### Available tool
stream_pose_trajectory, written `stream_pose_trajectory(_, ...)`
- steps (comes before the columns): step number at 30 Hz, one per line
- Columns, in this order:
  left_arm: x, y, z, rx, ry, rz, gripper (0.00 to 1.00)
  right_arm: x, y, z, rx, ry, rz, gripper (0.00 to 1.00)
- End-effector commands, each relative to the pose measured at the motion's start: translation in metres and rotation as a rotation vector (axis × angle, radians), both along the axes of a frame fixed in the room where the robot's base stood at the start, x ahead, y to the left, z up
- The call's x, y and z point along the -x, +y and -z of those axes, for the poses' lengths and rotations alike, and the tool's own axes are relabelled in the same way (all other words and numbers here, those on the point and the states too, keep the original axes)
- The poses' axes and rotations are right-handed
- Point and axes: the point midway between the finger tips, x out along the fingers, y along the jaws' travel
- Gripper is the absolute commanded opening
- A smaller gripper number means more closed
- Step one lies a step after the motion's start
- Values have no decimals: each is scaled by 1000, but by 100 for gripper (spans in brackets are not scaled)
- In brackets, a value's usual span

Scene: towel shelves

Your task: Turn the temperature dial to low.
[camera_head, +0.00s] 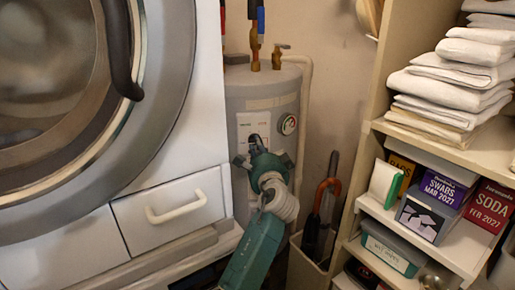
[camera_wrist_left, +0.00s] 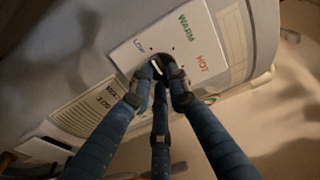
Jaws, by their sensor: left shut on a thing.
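The temperature dial (camera_wrist_left: 157,67) sits on a white panel (camera_wrist_left: 128,50) marked LOW, WARM and HOT in the left wrist view. The panel also shows on the front of the grey water heater (camera_head: 240,104) in the head view. My left gripper (camera_wrist_left: 158,78) is shut on the dial, its dark fingers around it from several sides. The fingers hide most of the dial, so I cannot tell which mark it points to. In the head view my left gripper (camera_head: 257,147) is against the panel. My right gripper is not in view.
A white front-loading washer (camera_head: 165,165) stands close on the left. A shelf unit (camera_head: 372,115) with folded towels (camera_head: 455,75) and boxes is on the right. A bin (camera_head: 306,262) with umbrellas (camera_head: 322,200) stands between heater and shelves. A round gauge (camera_head: 288,124) is right of the panel.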

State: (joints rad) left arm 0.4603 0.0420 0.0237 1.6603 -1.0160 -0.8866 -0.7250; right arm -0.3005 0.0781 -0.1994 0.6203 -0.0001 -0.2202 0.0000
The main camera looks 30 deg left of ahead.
Motion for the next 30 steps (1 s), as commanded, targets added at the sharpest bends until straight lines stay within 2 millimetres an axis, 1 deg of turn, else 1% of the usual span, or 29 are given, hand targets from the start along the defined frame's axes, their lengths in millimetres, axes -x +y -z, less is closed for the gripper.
stream_pose_trajectory(1,0,0,3,6,3,0,0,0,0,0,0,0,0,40)
stream_pose_trajectory(6,0,0,3,6,3,0,0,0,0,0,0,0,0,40)
stream_pose_trajectory(7,0,0,3,6,3,0,22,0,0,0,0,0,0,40)
stream_pose_trajectory(9,0,0,2,4,3,0,35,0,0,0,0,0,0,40)
stream_pose_trajectory(16,0,0,1,1,1,0,35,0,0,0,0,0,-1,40)
stream_pose_trajectory(20,2,-3,1,1,1,1,35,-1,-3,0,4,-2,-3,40)
stream_pose_trajectory(23,10,-11,1,1,1,2,35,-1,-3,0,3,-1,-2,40)
stream_pose_trajectory(30,47,-45,2,5,2,3,35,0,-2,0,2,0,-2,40)
